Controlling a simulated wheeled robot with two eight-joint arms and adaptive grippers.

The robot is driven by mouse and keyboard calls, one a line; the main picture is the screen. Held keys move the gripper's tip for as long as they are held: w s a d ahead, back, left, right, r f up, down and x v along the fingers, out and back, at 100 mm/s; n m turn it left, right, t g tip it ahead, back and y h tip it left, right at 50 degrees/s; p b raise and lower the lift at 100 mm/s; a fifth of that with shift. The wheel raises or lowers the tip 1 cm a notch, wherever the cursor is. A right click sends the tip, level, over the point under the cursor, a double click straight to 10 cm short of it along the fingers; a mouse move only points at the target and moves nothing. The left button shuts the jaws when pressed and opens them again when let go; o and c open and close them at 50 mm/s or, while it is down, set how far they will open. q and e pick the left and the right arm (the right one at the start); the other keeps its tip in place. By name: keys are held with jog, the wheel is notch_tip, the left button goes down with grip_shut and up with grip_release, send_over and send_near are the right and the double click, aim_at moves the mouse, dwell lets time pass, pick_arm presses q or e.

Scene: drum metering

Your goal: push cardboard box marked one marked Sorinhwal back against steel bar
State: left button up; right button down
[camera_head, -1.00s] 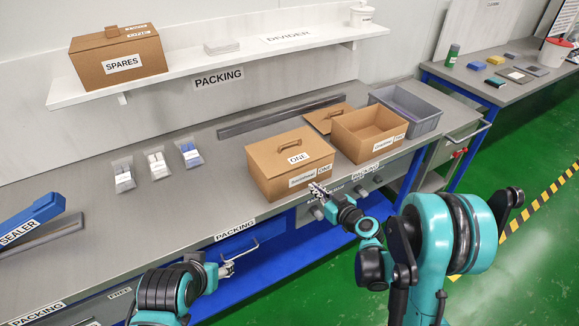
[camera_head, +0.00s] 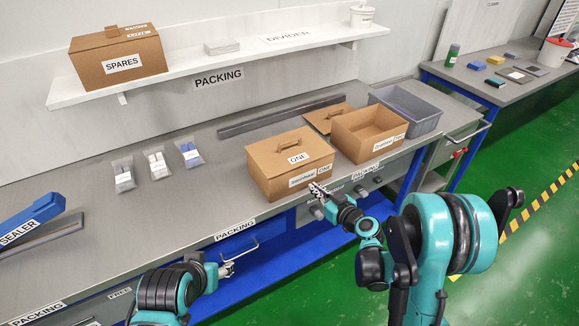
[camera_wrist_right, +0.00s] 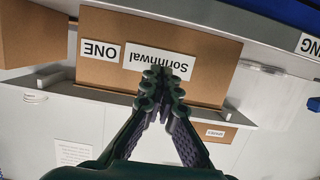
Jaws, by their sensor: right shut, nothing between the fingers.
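The closed cardboard box marked ONE (camera_head: 262,178) stands near the front edge of the bench, with a handle on its lid. Its front carries a Sorinhwal label, which reads upside down in the right wrist view (camera_wrist_right: 160,60). The steel bar (camera_head: 235,131) lies along the back of the bench behind the box. The box hides its own rear foot, so I cannot tell the gap. My right gripper (camera_head: 318,189) is shut and empty at the box's front face, by the label; I cannot tell if it touches. My left gripper (camera_head: 226,268) is low in front of the bench, its jaws unclear.
An open cardboard box (camera_head: 359,147) stands close to the right, with a loose lid (camera_head: 317,118) behind it and a grey tray (camera_head: 425,119) beyond. Several small bags (camera_head: 157,165) lie to the left. A shelf (camera_head: 195,66) hangs above the bench's back.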

aim_at(303, 173)
jog(key=shift+r+x, duration=0.2)
jog(key=shift+x, duration=0.6)
jog(key=shift+r+x, duration=0.2)
jog(key=shift+x, duration=0.6)
jog(key=shift+r+x, duration=0.2)
jog(key=shift+x, duration=0.6)
jog(key=shift+w+a, duration=0.15)
jog(key=shift+w, duration=0.05)
jog(key=shift+r+b+x, duration=0.1)
jog(key=shift+r+x, duration=0.1)
jog(key=shift+x, duration=0.6)
jog(key=shift+r+b+x, duration=0.15)
jog(key=shift+x, duration=0.6)
jog(key=shift+r+b+x, duration=0.1)
jog(key=shift+r+x, duration=0.1)
jog(key=shift+x, duration=0.6)
jog(key=shift+w+a, duration=0.15)
jog(key=shift+w, duration=0.1)
jog(key=shift+r+x, duration=0.2)
jog(key=shift+x, duration=0.55)
jog(key=shift+r+x, duration=0.15)
jog(key=shift+x, duration=0.6)
jog(key=shift+r+x, duration=0.2)
jog(key=shift+x, duration=0.6)
jog(key=shift+w+a, duration=0.1)
jog(key=shift+w, duration=0.05)
